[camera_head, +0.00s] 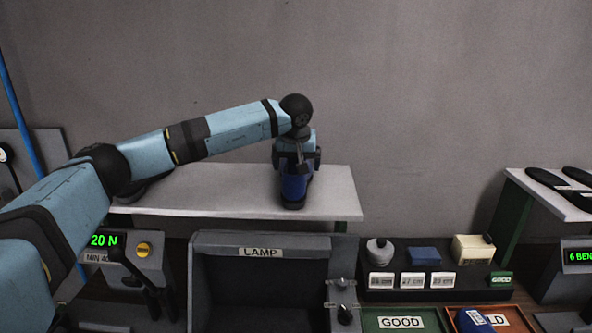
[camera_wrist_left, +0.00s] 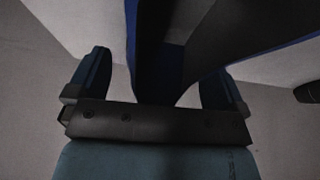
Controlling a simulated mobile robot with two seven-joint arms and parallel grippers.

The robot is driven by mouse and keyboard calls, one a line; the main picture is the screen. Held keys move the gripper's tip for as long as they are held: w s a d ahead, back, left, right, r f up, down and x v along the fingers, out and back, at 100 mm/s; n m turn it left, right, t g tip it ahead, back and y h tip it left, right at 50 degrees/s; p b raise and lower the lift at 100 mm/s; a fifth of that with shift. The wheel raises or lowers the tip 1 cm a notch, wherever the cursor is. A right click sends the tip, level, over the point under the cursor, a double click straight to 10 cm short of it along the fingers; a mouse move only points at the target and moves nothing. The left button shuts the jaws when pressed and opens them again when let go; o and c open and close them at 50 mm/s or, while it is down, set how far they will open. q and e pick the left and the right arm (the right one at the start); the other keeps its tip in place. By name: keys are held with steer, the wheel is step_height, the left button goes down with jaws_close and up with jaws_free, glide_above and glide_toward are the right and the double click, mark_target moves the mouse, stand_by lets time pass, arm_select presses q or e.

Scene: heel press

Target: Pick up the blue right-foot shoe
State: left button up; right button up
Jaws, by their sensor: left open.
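A blue shoe (camera_head: 294,189) stands on the white shelf, toward its right end, in the head view. My left gripper (camera_head: 297,163) points down over it, with its upper part between the fingers. In the left wrist view, the shoe (camera_wrist_left: 160,70) shows large, dark and blue-edged between the two open fingers of my left gripper (camera_wrist_left: 157,78). Gaps show between shoe and fingers, so the gripper is open around it. Which foot the shoe is for cannot be told. My right gripper is in neither view.
A dark object (camera_head: 148,188) is partly hidden behind my left arm. Below are the LAMP box (camera_head: 261,253), a GOOD tray (camera_head: 437,316) and an orange-brown tray (camera_head: 520,322) holding a blue item.

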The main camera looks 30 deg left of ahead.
arm_select(q)
steer(key=shift+w+f, duration=0.1)
steer(key=shift+f, duration=0.2)
steer(key=shift+r, duration=0.1)
steer(key=shift+c, duration=0.8)
steer(key=c, duration=1)
steer(key=shift+c, duration=0.2)
